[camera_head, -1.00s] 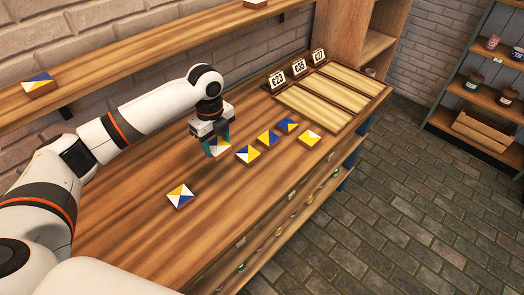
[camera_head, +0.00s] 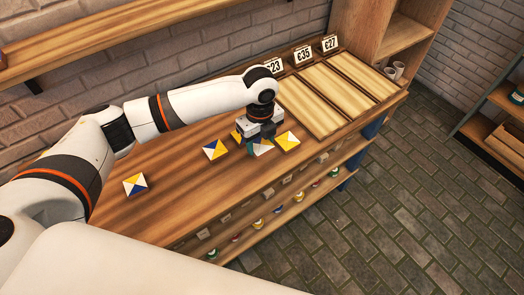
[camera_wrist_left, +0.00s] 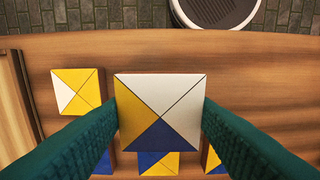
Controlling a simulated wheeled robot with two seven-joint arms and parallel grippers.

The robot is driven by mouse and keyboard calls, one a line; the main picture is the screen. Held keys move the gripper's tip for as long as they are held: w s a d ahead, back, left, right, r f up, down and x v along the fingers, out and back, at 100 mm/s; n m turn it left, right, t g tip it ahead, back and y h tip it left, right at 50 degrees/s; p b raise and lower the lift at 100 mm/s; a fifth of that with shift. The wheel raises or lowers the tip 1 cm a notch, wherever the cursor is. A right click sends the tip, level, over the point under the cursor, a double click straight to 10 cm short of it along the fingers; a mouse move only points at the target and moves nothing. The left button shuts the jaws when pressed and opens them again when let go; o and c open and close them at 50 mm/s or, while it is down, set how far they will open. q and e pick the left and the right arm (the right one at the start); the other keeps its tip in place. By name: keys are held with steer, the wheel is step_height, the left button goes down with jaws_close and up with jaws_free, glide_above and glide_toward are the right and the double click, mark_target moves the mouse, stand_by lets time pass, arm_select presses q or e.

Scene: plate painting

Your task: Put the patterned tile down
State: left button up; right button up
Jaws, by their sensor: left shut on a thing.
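A patterned tile (camera_wrist_left: 160,100) with white, yellow and blue triangles is held between the green fingers of my left gripper (camera_wrist_left: 160,118) in the wrist view. In the head view my left gripper (camera_head: 262,146) points down over the right part of the counter, with the tile (camera_head: 263,148) partly hidden between its fingers. The tile appears to be above other tiles on the counter, but its exact height is hard to tell. My right gripper does not show.
A yellow-and-white tile (camera_head: 287,141) lies just right of the gripper; a blue, white and yellow tile (camera_head: 215,149) lies to its left. Another tile (camera_head: 135,184) lies farther left. Pale bordered trays (camera_head: 340,91) with numbered cards (camera_head: 302,54) are beyond. Counter (camera_head: 190,200) in front is bare.

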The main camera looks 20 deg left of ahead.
mark_target(261, 160)
arm_select(q)
steer(key=shift+f, duration=2.8)
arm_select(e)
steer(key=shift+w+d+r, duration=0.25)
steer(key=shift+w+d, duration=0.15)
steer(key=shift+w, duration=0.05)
arm_select(q)
steer(key=shift+f, duration=0.15)
steer(key=o, duration=1)
step_height(261, 160, up, 12)
steer(key=shift+r+b, duration=0.2)
steer(key=shift+b, duration=0.2)
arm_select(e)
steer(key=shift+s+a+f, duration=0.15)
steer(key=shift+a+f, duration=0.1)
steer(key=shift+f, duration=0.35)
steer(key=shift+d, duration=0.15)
